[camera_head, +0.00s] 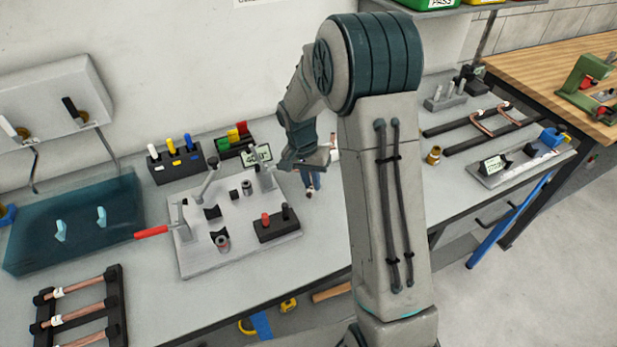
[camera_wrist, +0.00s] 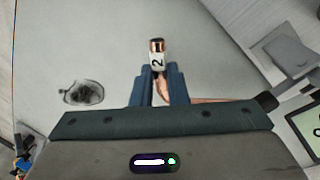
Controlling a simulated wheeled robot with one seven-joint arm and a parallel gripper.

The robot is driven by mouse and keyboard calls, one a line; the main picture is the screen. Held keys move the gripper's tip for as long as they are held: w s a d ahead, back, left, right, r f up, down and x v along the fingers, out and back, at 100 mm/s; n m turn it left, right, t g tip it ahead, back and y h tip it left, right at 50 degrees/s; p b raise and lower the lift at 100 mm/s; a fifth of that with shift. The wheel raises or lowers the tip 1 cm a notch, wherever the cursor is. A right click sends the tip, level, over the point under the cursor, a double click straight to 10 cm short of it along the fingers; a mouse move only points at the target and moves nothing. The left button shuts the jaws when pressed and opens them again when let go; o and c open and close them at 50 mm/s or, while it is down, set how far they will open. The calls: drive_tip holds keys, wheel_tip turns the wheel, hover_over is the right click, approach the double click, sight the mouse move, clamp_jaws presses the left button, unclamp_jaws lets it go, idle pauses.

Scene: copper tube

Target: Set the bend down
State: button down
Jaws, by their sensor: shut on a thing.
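My gripper (camera_head: 312,182) is over the workbench, just right of the bending fixture (camera_head: 225,256). In the wrist view the two blue fingers (camera_wrist: 162,84) are shut on a copper bend (camera_wrist: 163,92). The bend's tagged end, with a white label (camera_wrist: 157,61) reading 2, sticks out past the fingertips. A copper length shows to the right of the fingers and meets a dark piece; the rest is hidden by my gripper. I cannot tell whether the bend touches the surface. Other copper bends (camera_head: 483,128) lie across two black rails (camera_head: 470,143) at the right.
A rack of straight copper tubes (camera_head: 83,313) is at the front left, near a blue translucent box (camera_head: 75,228). A brass fitting (camera_head: 433,156) and a metal gauge plate (camera_head: 522,166) are on the right. A dark round mark (camera_wrist: 82,93) lies left of the fingers.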

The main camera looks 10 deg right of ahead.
sight(311, 189)
drive_tip(key=shift+f+b, duration=0.9)
drive_tip(key=shift+f, duration=0.85)
drive_tip(key=shift+f, duration=0.1)
drive_tip(key=c, duration=1.4)
unclamp_jaws()
drive_tip(key=shift+c, duration=0.2)
